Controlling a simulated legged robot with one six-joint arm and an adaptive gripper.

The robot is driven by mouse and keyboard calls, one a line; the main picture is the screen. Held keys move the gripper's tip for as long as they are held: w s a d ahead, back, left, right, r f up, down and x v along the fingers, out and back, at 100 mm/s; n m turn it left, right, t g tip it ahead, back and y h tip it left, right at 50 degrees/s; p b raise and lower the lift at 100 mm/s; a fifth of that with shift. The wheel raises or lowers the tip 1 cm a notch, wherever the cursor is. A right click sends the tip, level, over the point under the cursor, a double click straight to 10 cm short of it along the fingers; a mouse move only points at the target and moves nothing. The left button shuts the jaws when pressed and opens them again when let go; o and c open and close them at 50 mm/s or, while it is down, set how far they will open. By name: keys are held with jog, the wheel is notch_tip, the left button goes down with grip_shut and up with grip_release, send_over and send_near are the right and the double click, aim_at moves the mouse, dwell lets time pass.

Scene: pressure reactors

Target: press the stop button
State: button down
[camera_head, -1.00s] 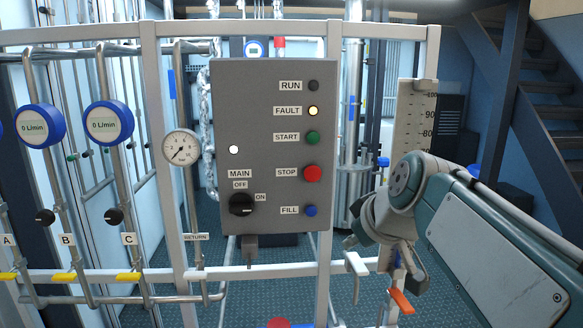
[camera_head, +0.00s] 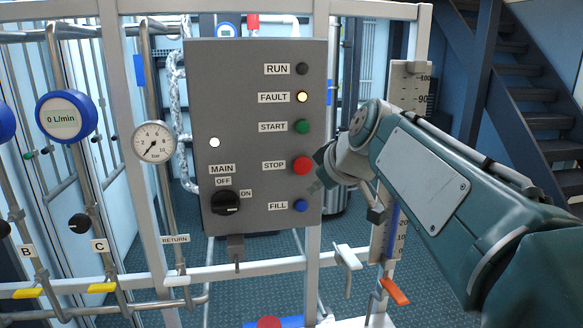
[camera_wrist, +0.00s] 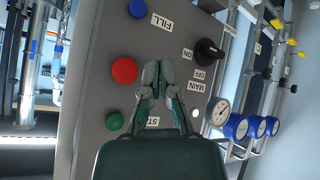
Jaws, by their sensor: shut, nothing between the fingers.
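The red stop button (camera_head: 302,166) sits on the right side of the grey control panel (camera_head: 255,130), beside its STOP label (camera_head: 273,165). The start button (camera_head: 302,127) is green, above it, and the fill button (camera_head: 301,206) is blue, below it.
The black main switch (camera_head: 225,203) is at the panel's lower left. The fault lamp (camera_head: 302,97) glows yellow. A pressure gauge (camera_head: 154,142) and blue flow meter (camera_head: 67,117) are left. A white frame and a scale (camera_head: 409,90) stand close to my arm.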

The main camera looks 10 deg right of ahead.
aim_at(301, 171)
jog(key=shift+w, duration=3.7)
jog(key=shift+w, duration=0.15)
jog(key=shift+w, duration=0.2)
jog(key=shift+w+r, duration=0.1)
jog(key=shift+w, duration=0.4)
jog(key=shift+s, duration=0.9)
jog(key=s, duration=0.5)
